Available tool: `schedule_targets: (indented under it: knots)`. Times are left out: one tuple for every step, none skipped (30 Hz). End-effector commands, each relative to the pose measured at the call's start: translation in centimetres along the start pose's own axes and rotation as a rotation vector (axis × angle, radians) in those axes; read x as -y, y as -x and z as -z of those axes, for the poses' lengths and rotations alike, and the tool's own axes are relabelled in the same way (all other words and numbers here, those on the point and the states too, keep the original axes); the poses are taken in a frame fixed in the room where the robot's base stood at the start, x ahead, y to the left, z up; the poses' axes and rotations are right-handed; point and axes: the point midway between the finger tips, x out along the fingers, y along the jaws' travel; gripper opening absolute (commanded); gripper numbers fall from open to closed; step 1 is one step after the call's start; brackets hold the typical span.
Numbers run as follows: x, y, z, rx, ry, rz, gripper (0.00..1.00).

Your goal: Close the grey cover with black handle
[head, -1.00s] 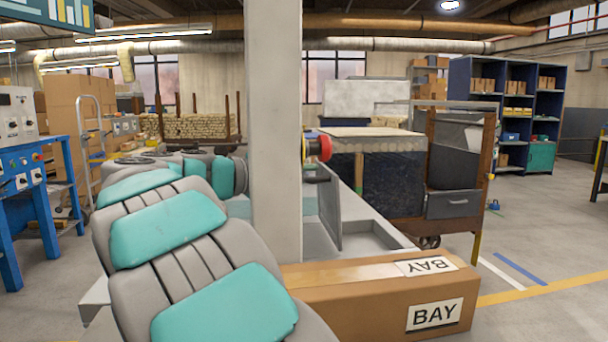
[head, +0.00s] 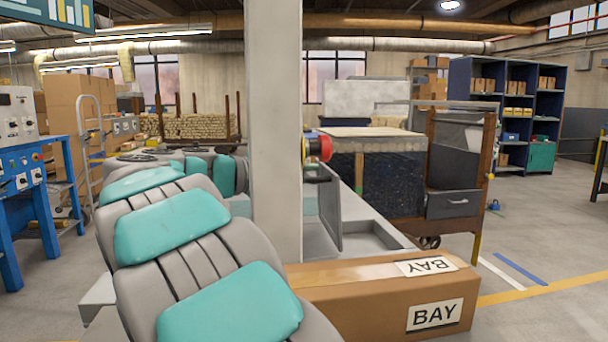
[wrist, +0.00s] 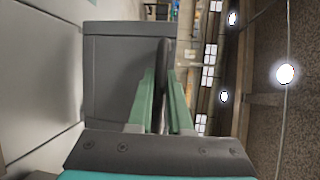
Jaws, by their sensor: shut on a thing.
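The grey cover (head: 331,212) stands upright, raised from the grey bench, just right of the pillar in the head view. Beside its foot is a shallow open recess (head: 375,238). The cover also fills the left middle of the wrist view (wrist: 112,75). Its black handle (wrist: 166,52) shows there edge-on, and a small dark part of it shows beside the pillar in the head view. My gripper (wrist: 163,82) has its two green fingers on either side of the handle, shut on it. In the head view the pillar hides my gripper.
A light pillar (head: 274,130) stands between the head camera and the bench. A cardboard box marked BAY (head: 350,295) lies in front of the bench. A red and yellow button (head: 318,148) sticks out from the pillar. A loaded wooden cart (head: 440,205) stands behind the bench.

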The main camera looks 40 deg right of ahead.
Motion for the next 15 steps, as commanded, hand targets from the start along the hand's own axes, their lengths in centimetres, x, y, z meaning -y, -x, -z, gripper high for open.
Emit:
schedule_targets:
  knots:
    - [0.1, -0.1, 0.1, 0.001, -0.006, -0.013, 0.0]
    - [0.2, -0.2, 0.1, 0.002, -0.01, -0.021, 0.0]
    - [0.3, -0.3, 0.2, 0.002, -0.017, -0.033, 0.0]
    - [0.4, -0.4, 0.2, 0.002, -0.022, -0.044, 0.0]
    - [0.5, -0.6, 0.3, 0.002, -0.028, -0.056, 0.0]
    - [0.6, -0.8, 0.4, 0.002, -0.035, -0.072, 0.0]
    - [0.7, -0.9, 0.4, 0.002, -0.039, -0.083, 0.0]
    - [0.7, -1.1, 0.5, 0.001, -0.043, -0.094, 0.0]
    - [0.7, -1.3, 0.5, 0.001, -0.046, -0.104, 0.0]
    - [0.7, -1.4, 0.6, 0.001, -0.048, -0.11, 0.0]
    - [0.7, -1.4, 0.6, 0.0, -0.048, -0.114, 0.0]
    - [0.7, -1.5, 0.6, -0.001, -0.049, -0.117, 0.0]
    - [0.7, -1.6, 0.6, -0.001, -0.049, -0.118, 0.0]
    - [0.7, -1.6, 0.6, -0.001, -0.049, -0.118, 0.0]
    - [0.7, -1.6, 0.6, -0.002, -0.048, -0.117, 0.0]
